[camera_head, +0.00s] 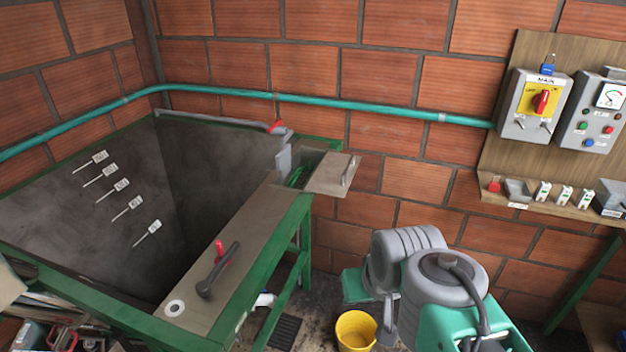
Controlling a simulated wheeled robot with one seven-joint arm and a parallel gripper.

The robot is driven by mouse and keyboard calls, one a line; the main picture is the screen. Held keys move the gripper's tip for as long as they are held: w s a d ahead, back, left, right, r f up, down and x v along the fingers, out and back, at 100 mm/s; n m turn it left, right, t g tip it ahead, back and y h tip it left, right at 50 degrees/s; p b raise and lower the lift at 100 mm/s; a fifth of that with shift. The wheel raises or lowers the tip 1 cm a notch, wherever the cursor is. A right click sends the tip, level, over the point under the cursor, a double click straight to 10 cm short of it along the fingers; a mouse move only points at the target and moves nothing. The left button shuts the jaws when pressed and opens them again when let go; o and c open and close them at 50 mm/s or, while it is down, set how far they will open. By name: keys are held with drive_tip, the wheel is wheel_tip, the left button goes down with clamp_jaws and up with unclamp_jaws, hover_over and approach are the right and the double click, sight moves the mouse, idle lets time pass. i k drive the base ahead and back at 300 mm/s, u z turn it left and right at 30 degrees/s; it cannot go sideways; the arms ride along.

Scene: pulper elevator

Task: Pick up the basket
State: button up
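A yellow, round, open-topped container (356,331) stands on the floor at the bottom middle of the head view. It looks like a bucket or basket, and no other basket is plain to see. Its lower part is cut off by the frame edge. My grey and teal arm is just to the right of it, folded, and partly covers the floor there. I cannot make out my gripper's fingers in this view. Nothing shows the container being held.
A large green-framed tank (200,180) with sloped dark walls fills the left. A dark-handled tool (217,272) lies on its near ledge (245,225). A wooden control board (500,150) and a shelf of small parts are on the brick wall at right. A floor grate (285,332) lies left of the container.

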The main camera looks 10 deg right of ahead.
sight(301, 182)
drive_tip(key=z, duration=2.1)
drive_tip(key=i, duration=2.15)
drive_tip(key=u, duration=1.15)
drive_tip(key=i, duration=0.2)
drive_tip(key=u, duration=1.75)
drive_tip(key=i, duration=0.85)
drive_tip(key=u, duration=1.3)
